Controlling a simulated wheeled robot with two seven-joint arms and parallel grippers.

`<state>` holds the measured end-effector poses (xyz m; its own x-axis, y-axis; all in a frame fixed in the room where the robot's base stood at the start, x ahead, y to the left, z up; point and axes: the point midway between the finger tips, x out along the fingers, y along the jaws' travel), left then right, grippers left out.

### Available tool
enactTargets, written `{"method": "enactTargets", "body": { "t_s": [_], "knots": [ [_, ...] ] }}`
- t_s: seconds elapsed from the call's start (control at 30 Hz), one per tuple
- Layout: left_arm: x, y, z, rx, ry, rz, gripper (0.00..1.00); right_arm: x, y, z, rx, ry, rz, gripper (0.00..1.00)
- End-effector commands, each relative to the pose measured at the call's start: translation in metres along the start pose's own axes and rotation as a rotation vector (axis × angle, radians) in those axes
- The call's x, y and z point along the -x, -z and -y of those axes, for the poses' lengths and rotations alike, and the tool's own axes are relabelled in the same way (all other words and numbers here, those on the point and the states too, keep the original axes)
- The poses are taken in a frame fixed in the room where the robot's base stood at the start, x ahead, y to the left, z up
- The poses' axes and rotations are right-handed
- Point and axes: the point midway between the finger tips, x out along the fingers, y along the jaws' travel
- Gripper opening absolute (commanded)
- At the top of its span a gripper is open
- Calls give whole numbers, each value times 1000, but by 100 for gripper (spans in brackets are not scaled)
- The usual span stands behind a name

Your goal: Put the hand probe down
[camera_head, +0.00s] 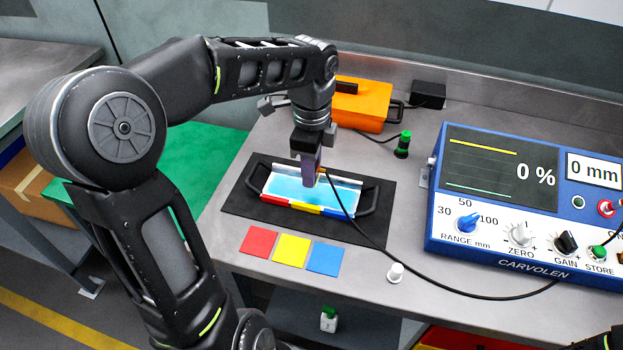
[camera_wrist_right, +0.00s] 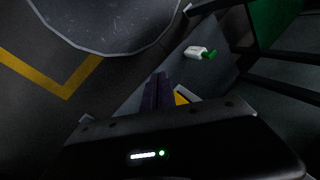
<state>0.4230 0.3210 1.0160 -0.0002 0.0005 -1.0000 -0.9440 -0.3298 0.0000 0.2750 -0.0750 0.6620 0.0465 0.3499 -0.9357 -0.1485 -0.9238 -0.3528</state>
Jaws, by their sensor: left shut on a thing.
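My left gripper (camera_head: 308,174) points down over the tray with the light-blue surface (camera_head: 283,187) in the head view. It is shut on the hand probe (camera_head: 321,172), which is mostly hidden by the fingers; a thin black cable runs from there to the blue instrument (camera_head: 520,205). The fingertips are over the blue surface; I cannot tell whether the probe touches it. The tray has black side handles and a red, yellow and blue front edge. My right gripper (camera_wrist_right: 158,92) shows dark in the right wrist view, its fingers close together with nothing visible between them.
The tray lies on a black mat (camera_head: 240,204). Red, yellow and blue squares (camera_head: 292,249) lie in front. An orange case (camera_head: 361,106), a green-topped knob (camera_head: 403,145) and a white knob (camera_head: 395,272) stand around. A green-capped bottle (camera_head: 328,318) is on the shelf below.

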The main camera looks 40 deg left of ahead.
Motion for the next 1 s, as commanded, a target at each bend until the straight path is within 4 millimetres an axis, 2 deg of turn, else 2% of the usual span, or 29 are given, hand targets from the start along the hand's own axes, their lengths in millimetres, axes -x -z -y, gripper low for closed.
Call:
{"method": "enactTargets", "body": {
  "t_s": [0.13,0.4,0.8,0.83,0.9,1.0],
  "knots": [
    [-4,0,0,0,-1,0,0,1,0,0,0,0,0,0],
    [-36,0,-1,-1,-2,-1,0,4,0,1,-1,-1,1,0],
    [-42,0,0,-1,0,0,0,0,0,0,0,0,1,0],
    [-41,0,0,0,0,0,33,1,0,0,0,0,1,0],
    [-40,0,0,0,0,0,38,2,0,0,0,0,1,0],
    [-40,0,0,0,0,0,39,2,0,0,0,0,1,0]
  ]
}}
